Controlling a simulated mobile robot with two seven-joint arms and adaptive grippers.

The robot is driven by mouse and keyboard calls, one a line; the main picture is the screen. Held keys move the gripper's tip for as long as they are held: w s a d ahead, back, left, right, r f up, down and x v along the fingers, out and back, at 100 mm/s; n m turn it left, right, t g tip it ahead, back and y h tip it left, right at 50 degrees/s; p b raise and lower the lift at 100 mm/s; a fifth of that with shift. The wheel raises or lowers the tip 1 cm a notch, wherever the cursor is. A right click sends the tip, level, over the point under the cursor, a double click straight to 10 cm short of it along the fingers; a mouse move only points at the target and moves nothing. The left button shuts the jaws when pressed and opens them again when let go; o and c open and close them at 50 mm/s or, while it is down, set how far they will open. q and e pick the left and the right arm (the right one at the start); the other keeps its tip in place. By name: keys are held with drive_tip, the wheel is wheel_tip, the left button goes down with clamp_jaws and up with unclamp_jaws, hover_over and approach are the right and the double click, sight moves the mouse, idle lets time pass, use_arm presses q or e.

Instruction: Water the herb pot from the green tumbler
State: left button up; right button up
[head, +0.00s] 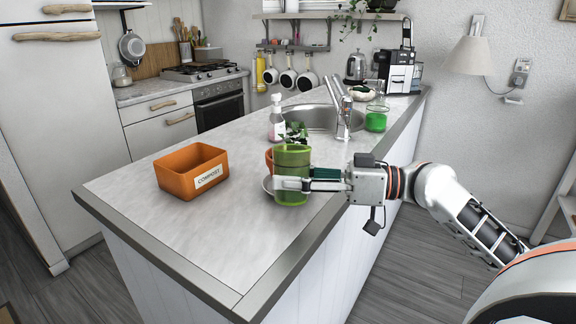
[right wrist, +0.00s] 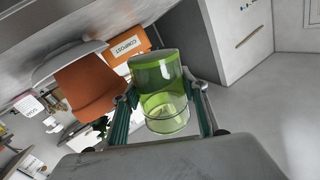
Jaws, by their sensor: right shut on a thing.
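The green see-through tumbler (head: 292,160) is in my right gripper (head: 293,183), which is shut around its side above the counter. The tumbler looks about upright in the head view. In the right wrist view the tumbler (right wrist: 160,82) sits between both fingers (right wrist: 164,112); I cannot tell how much water it holds. An orange-brown pot (head: 269,158) stands just behind the tumbler, mostly hidden by it, on a pale saucer (head: 267,184). Green leaves (head: 296,131) show behind the tumbler. The pot (right wrist: 88,88) is clearer in the right wrist view. My left gripper is out of view.
An orange bin labelled COMPOST (head: 180,178) stands left on the counter (head: 165,225). The counter's near end is clear.

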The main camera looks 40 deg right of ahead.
sight(306, 196)
wheel_tip(306, 196, down, 2)
drive_tip(key=shift+a+f+b, duration=0.1)
drive_tip(key=shift+b, duration=0.25)
drive_tip(key=shift+s+f+n+b, duration=0.1)
drive_tip(key=shift+f+n+b, duration=0.2)
drive_tip(key=shift+f+b, duration=0.05)
drive_tip(key=shift+s+a+f+n+b, duration=0.1)
drive_tip(key=shift+f+n+b, duration=0.1)
drive_tip(key=shift+n+b, duration=0.1)
drive_tip(key=shift+s+a+n+b, duration=0.25)
drive_tip(key=shift+n+b, duration=0.15)
drive_tip(key=shift+n, duration=0.3)
drive_tip(key=shift+r, duration=0.5)
drive_tip(key=shift+s+r+p, duration=0.1)
drive_tip(key=shift+r+p, duration=1.65)
drive_tip(key=shift+r, duration=0.5)
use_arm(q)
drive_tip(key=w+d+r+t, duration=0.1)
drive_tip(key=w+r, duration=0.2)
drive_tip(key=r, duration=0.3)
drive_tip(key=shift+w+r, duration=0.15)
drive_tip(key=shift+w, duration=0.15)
use_arm(e)
drive_tip(key=shift+f, duration=0.1)
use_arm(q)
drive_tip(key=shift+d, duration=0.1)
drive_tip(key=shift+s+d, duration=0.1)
use_arm(e)
drive_tip(key=shift+d, duration=0.1)
